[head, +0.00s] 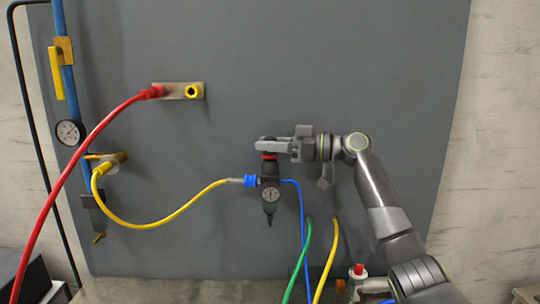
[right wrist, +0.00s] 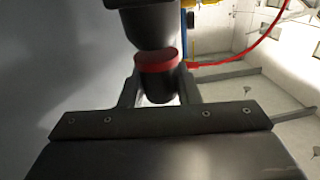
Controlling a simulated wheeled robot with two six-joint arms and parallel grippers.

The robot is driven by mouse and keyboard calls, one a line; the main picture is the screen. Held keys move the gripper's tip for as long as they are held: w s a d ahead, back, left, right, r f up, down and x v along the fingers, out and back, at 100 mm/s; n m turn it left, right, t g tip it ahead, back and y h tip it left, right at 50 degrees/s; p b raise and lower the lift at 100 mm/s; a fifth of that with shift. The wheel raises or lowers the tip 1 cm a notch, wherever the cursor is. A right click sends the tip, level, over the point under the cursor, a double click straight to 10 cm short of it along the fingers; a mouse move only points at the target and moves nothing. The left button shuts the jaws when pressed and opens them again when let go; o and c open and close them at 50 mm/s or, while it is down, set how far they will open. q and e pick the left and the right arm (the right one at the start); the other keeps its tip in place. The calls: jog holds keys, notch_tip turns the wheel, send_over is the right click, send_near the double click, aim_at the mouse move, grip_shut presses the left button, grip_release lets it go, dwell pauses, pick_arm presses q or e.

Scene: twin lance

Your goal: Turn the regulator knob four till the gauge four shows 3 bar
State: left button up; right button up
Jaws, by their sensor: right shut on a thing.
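The regulator (head: 270,180) is a dark unit on the grey panel, with a red ring (head: 269,156) under its black knob (head: 267,138). The round gauge four (head: 270,195) faces me below; its needle is too small to read. My right gripper (head: 264,146) comes from the right and is shut on the knob, just above the red ring. In the right wrist view the knob (right wrist: 158,88) sits between both fingers, with the red ring (right wrist: 157,57) beyond them. The fingers partly hide the knob. My left gripper is not in view.
A yellow hose (head: 165,225) joins the regulator's left side, and a blue hose (head: 301,225) leaves its right. Green and yellow hoses hang below my right arm. At left are a red hose (head: 75,170), a blue pipe with a yellow valve handle (head: 56,73) and another gauge (head: 69,132).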

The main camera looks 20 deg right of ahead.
jog(key=shift+n+g+y, duration=0.4)
jog(key=shift+n+g, duration=0.1)
jog(key=shift+g, duration=0.3)
jog(key=shift+g+b, duration=0.3)
jog(key=o, duration=1)
jog(key=shift+c, duration=0.2)
jog(key=shift+s+d+f, duration=0.1)
jog(key=shift+s+d, duration=0.05)
jog(key=shift+d, duration=0.3)
jog(key=b+v, duration=0.5)
jog(key=v, duration=1.1)
jog(key=shift+d, duration=0.25)
